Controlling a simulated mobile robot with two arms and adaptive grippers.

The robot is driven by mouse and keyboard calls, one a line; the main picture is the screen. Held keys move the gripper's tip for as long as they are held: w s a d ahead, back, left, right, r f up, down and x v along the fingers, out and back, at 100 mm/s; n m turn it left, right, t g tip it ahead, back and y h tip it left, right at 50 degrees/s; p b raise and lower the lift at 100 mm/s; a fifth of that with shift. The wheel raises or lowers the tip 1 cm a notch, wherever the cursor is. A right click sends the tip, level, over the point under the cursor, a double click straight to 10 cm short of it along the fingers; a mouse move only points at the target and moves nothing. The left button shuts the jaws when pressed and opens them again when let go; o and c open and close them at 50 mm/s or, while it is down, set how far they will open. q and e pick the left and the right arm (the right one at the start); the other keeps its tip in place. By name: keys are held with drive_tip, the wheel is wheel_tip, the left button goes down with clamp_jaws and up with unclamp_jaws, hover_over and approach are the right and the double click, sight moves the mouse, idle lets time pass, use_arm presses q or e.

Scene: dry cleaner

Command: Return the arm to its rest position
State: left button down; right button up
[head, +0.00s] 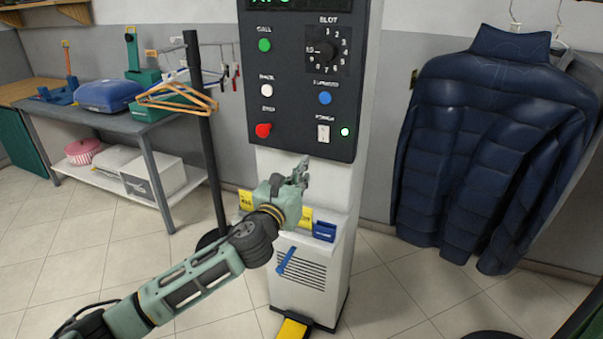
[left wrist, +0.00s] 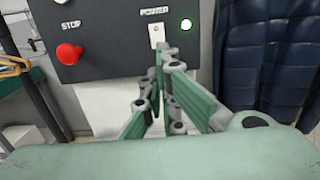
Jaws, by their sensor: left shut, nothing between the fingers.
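My left gripper (head: 301,167) is shut and empty, in front of the white machine pillar just below its dark control panel (head: 293,100). In the left wrist view my left gripper (left wrist: 162,50) shows with its fingertips together, near the white power switch (left wrist: 156,35). I cannot tell whether the tips touch the switch there; in the head view they appear below the panel. The panel's green light (head: 345,131) is lit. My left arm reaches in from the lower left. My right gripper is not in view.
The panel has a red stop button (head: 263,130), a blue button (head: 325,98) and a dial (head: 326,52). A dark blue puffer jacket (head: 485,150) hangs at right. A rack pole (head: 204,130) with hangers and a grey table (head: 145,133) stand at left.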

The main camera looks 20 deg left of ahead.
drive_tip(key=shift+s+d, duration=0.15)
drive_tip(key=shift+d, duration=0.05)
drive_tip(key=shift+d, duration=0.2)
